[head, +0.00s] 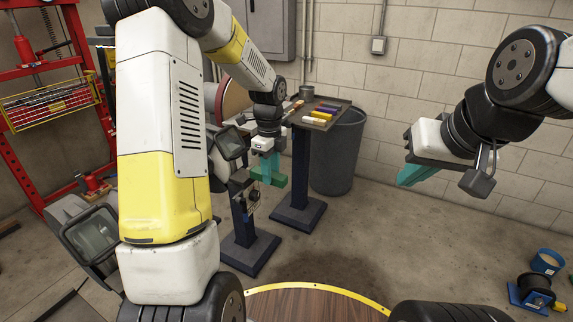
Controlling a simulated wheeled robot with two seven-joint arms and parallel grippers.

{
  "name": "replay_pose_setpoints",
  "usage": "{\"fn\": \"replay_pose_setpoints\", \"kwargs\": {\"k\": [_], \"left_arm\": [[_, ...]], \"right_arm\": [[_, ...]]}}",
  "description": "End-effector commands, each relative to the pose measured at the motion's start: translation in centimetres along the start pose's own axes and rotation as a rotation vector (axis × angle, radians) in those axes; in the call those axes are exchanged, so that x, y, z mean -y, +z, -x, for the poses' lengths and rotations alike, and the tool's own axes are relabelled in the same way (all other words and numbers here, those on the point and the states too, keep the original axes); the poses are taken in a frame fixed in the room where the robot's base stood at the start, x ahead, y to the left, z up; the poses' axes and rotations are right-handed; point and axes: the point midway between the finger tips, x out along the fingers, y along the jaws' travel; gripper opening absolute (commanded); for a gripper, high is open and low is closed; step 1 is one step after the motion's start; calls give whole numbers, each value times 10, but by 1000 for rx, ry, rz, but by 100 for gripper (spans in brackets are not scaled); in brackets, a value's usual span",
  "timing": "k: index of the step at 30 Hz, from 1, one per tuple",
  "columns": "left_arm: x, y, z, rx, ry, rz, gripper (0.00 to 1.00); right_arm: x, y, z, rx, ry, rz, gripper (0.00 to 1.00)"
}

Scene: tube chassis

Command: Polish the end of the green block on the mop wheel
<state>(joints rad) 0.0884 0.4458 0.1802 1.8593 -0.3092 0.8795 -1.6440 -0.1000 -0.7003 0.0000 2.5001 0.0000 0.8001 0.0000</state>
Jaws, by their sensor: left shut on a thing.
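My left gripper (268,168), with teal fingers, is shut on the green block (277,180) and holds it in the air beside a machine on a dark blue pedestal. The block's ends stick out past the fingers. My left arm covers most of the machine, and I cannot make out the mop wheel. Shields with clear windows show on both sides of the arm, one at right (231,145) and one at left (92,237). My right gripper (415,175) is up at the right, away from the block; its teal fingers overlap, so its opening is unclear.
A tray (344,104) with several coloured bars stands on a blue pedestal behind the block, beside a grey bin (340,155). A reddish disc (235,98) stands further back. A red press frame (30,130) is at left. The floor at centre right is clear.

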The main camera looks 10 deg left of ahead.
Motion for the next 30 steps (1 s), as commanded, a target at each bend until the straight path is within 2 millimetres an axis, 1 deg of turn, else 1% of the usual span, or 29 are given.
{"fn": "replay_pose_setpoints", "kwargs": {"k": [1, 6, 13, 18, 30], "left_arm": [[0, 7, -1, 0, -1, 4, 0], [0, 26, -2, 1, -1, 5, 0], [0, 44, -2, 0, 0, 3, 0], [0, 49, -2, 0, -1, 2, 0], [0, 50, -2, 1, -1, 2, 0]], "right_arm": [[0, 0, 0, 0, 0, 0, 0], [0, 0, 0, 0, 0, 0, 0], [0, 0, 0, 0, 0, 0, 0], [0, 0, 0, 0, 0, 0, 0], [0, 0, 0, 0, 0, 0, 0]]}}
